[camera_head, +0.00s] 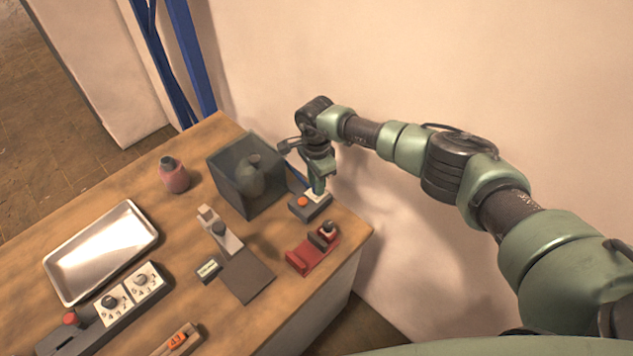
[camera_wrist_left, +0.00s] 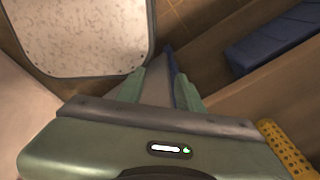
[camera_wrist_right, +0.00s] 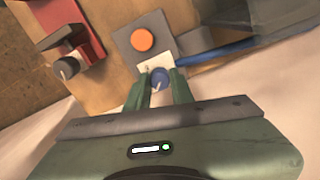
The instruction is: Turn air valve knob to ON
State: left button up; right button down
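A small grey box with an orange button (camera_head: 302,201) stands near the table's back right corner. My right gripper (camera_head: 318,188) points down over this box. Any ON lettering is too small to read. My left gripper (camera_wrist_left: 162,84) is open and empty, away from the table objects, and outside the head view.
A red fixture with a dark knob (camera_head: 312,252) stands in front of the grey box. A clear dark box (camera_head: 247,180) holding a rounded object is to its left. A metal tray (camera_head: 100,250) and a dial panel (camera_head: 115,307) lie farther left. The wall is close behind.

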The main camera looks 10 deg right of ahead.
jog(key=shift+f, duration=0.1)
jog(key=m+b, duration=0.2)
jog(key=m, duration=0.1)
jog(key=shift+d+f+b, duration=0.1)
jog(key=shift+f+b, duration=0.05)
jog(key=shift+b, duration=0.25)
jog(key=m+b, duration=0.3)
jog(key=m, duration=0.2)
jog(key=shift+m, duration=0.4)
jog(key=m+b, duration=0.2)
jog(key=m, duration=0.2)
jog(key=shift+m+b, duration=1.15)
jog(key=shift+m, duration=1.45)
jog(key=c, duration=1.2)
grip_release()
